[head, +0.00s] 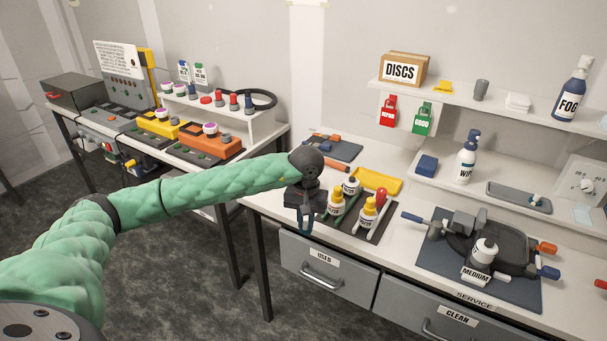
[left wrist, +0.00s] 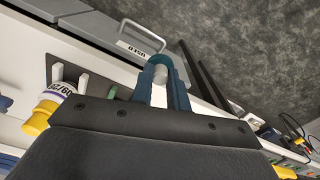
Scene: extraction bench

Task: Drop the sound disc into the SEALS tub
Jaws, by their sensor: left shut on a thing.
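My left gripper (head: 306,222) hangs over the front edge of the bench, above the USED drawer, beside a dark tray of bottles. In the left wrist view its blue fingers (left wrist: 163,88) are shut on a small pale, rounded thing (left wrist: 160,62), which looks like the disc; its face is mostly hidden between the fingertips. The disc cannot be made out in the head view. I cannot pick out a tub with a readable SEALS label in either view. My right gripper is not in view.
A dark tray (head: 378,232) with several bottles and a yellow tray (head: 376,180) lie by the gripper. The USED drawer (head: 330,270) is closed. A service mat (head: 440,270) with a dark device is to the right. A DISCS box (head: 403,69) stands on the shelf.

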